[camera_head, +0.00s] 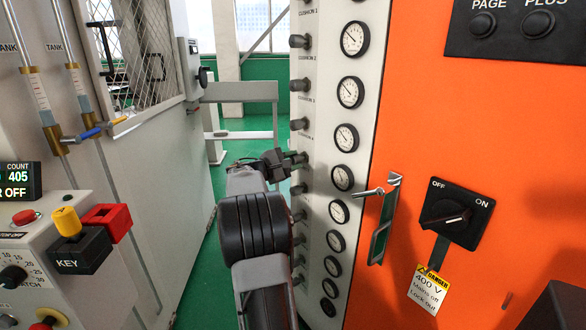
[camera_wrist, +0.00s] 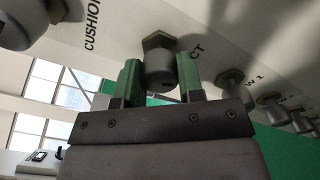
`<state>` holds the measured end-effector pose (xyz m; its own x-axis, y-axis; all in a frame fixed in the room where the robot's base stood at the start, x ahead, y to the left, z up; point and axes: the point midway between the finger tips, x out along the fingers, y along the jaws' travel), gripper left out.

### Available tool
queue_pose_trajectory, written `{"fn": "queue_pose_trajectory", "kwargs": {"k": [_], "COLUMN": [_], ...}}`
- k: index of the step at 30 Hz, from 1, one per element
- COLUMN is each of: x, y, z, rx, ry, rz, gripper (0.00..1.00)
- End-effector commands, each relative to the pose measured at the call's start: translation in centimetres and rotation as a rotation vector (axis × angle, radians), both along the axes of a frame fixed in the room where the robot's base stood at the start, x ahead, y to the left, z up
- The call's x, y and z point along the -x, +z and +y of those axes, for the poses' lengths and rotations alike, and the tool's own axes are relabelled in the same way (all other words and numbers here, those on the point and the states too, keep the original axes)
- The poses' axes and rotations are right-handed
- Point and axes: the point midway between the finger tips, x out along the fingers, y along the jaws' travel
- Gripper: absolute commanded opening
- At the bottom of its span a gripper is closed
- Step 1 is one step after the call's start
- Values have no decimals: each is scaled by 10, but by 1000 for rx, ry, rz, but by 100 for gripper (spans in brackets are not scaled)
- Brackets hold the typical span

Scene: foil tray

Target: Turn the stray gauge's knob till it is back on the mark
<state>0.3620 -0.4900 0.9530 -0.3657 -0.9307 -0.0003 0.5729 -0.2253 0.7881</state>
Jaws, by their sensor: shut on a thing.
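A white panel (camera_head: 325,60) carries a column of round dial gauges with a column of grey knobs to their left. My gripper (camera_head: 285,162) is at a knob partway down the column, level with about the gauge (camera_head: 342,178) there. In the wrist view my gripper (camera_wrist: 160,82) has its two green fingers on either side of a grey cylindrical knob (camera_wrist: 160,68), shut on it. A brass-coloured hex nut sits at the knob's base. A label ending in "CT" is partly visible beside it. The gauge needles are too small to read surely, so I cannot tell which one strays.
Neighbouring knobs stand close by, one (camera_head: 299,124) above and another (camera_wrist: 232,80) labelled "W 1" to the right in the wrist view. An orange cabinet with a metal handle (camera_head: 385,220) and a black rotary switch (camera_head: 453,214) is at right. A key box (camera_head: 80,250) stands at left.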

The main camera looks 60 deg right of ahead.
Motion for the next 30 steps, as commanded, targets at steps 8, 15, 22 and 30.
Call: {"fn": "queue_pose_trajectory", "kwargs": {"k": [8, 15, 22, 30], "x": [-1, -1, -1, 0], "y": [1, 2, 2, 1], "z": [0, 0, 0, 0], "rx": [20, 22, 23, 20], "ry": [4, 4, 5, 1], "rz": [-47, -51, -50, -49], "gripper": [11, 11, 40, 60]}}
